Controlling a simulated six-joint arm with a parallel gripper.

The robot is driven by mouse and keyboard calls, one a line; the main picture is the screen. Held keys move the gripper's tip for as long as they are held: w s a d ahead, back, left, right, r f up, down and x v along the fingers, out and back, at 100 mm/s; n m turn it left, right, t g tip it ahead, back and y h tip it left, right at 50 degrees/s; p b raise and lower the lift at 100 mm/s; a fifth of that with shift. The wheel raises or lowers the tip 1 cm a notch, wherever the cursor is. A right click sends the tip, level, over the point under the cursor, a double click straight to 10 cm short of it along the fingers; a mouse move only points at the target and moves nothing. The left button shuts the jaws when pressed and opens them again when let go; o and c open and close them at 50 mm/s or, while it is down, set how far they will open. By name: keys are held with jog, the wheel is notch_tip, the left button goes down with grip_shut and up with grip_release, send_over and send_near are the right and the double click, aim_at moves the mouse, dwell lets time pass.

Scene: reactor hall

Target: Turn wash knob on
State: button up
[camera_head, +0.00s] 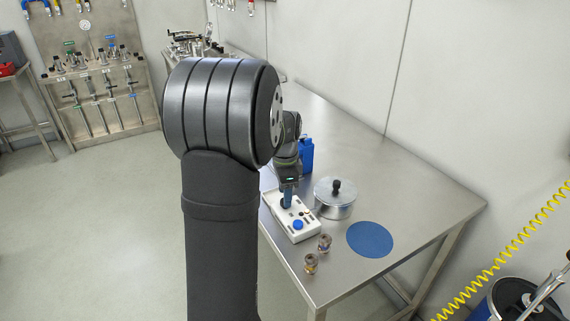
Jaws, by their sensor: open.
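A white control box (303,234) lies on the steel table, with a blue round knob (297,224) near its front end. Small dark and orange marks show on its top, but they are too small to read. I cannot tell which control is the wash knob. My gripper (287,201) points down at the rear part of the box, behind the blue knob, and hides that part. It is open. I cannot tell whether its fingers touch the box or surround a control. My arm stands large in front and hides the table's left side.
A lidded steel pot (334,204) stands close right of the box. A blue container (306,155) stands behind it. Two small fittings (325,242) (311,263) stand in front. A flat blue disc (370,239) lies front right. The steel table (420,195) is clear at right.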

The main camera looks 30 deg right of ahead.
notch_tip(320, 180, up, 16)
jog(key=shift+f, duration=0.2)
jog(key=shift+f, duration=0.15)
dwell(0.4)
notch_tip(320, 180, down, 17)
jog(key=shift+f, duration=0.15)
dwell(0.4)
